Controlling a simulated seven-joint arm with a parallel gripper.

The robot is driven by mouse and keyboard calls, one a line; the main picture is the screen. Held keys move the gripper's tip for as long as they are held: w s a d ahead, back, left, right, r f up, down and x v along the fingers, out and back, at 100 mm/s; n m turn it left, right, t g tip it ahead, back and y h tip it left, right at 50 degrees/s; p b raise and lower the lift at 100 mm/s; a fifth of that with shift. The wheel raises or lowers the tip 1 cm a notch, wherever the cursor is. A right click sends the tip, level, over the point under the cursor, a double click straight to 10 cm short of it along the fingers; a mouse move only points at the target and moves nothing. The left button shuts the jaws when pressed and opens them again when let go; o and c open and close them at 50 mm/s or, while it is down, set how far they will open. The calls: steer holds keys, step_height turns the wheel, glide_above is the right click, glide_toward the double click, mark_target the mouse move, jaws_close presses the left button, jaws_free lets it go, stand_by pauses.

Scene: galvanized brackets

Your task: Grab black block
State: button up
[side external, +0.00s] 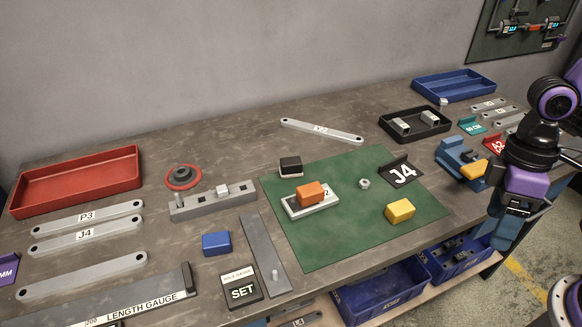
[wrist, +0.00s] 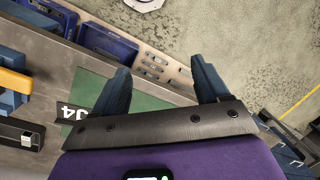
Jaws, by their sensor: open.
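The black block (side external: 290,164) sits at the back left edge of the green mat (side external: 330,248) in the side view, with a paler lower part. It is not visible in the wrist view. My gripper (side external: 504,232) is at the far right of the side view, beyond the bench's right edge and well apart from the block. In the wrist view my gripper (wrist: 161,82) has its two dark blue fingers spread with nothing between them.
An orange block (side external: 311,193) on a pale plate and a yellow block (side external: 400,210) are on the mat. A black J4 plate (side external: 404,174), a small nut (side external: 365,183) and a blue fixture (side external: 459,160) lie toward my gripper. Blue bins (side external: 382,291) sit below the bench.

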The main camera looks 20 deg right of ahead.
steer(key=w+a+f+m+g+y, duration=0.2)
steer(key=w+a+m+g+y, duration=0.1)
steer(key=w+a+m, duration=0.55)
steer(key=m+t+y, duration=0.8)
steer(key=m+y, duration=0.2)
steer(key=m, duration=1)
glide_toward(281, 170)
steer(key=x, duration=0.7)
steer(key=shift+w+f, duration=0.15)
steer(key=shift+w, duration=0.05)
steer(key=c, duration=1.1)
